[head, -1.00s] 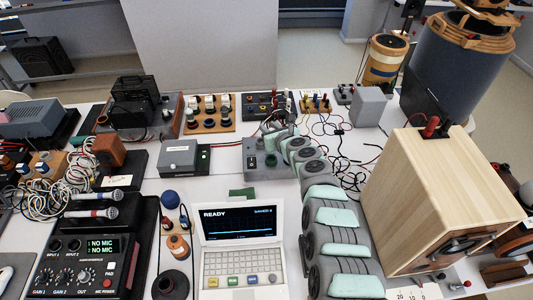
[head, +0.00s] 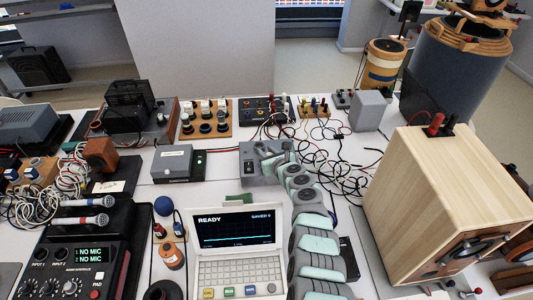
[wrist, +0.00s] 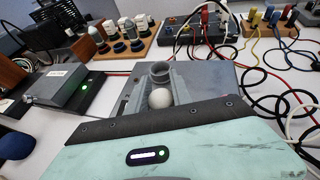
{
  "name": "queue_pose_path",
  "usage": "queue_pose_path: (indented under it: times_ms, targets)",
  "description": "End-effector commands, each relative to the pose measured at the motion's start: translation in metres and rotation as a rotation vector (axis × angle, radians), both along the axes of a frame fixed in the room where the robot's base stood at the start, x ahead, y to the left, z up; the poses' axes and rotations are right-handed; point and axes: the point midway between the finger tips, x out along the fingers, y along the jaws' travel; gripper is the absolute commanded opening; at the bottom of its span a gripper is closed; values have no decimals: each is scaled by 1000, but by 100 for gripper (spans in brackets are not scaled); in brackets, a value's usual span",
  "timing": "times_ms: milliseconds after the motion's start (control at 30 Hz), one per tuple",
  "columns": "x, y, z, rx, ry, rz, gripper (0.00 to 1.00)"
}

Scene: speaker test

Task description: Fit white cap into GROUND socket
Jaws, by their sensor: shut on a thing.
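In the wrist view a small rounded white cap (wrist: 159,98) sits between the grey fingers of my gripper (wrist: 160,88), which is shut on it. Just beyond the cap is a round grey open-topped collar (wrist: 161,71), standing over a grey box; I cannot tell whether the cap touches it. No GROUND label is readable. In the head view my gripper (head: 271,152) is low over the grey box (head: 252,173), and the arm hides much of the box's top and the cap.
A wooden board (head: 226,131) with several white and dark knobs stands behind. A grey unit with a green light (head: 173,165) is at left. A laptop-like instrument (head: 237,268) is in front, and a large wooden speaker box (head: 440,190) is at right. Loose cables (head: 345,165) lie right of my gripper.

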Motion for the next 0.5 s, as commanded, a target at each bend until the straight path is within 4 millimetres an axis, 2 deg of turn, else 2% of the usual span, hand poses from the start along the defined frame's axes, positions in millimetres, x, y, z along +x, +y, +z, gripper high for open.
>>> queue_pose_path:
  times_ms: [200,233,500]
  targets:
    - [0,0,-8,0,0,0,0]
    - [0,0,-8,0,0,-1,27]
    - [0,0,-7,0,0,0,48]
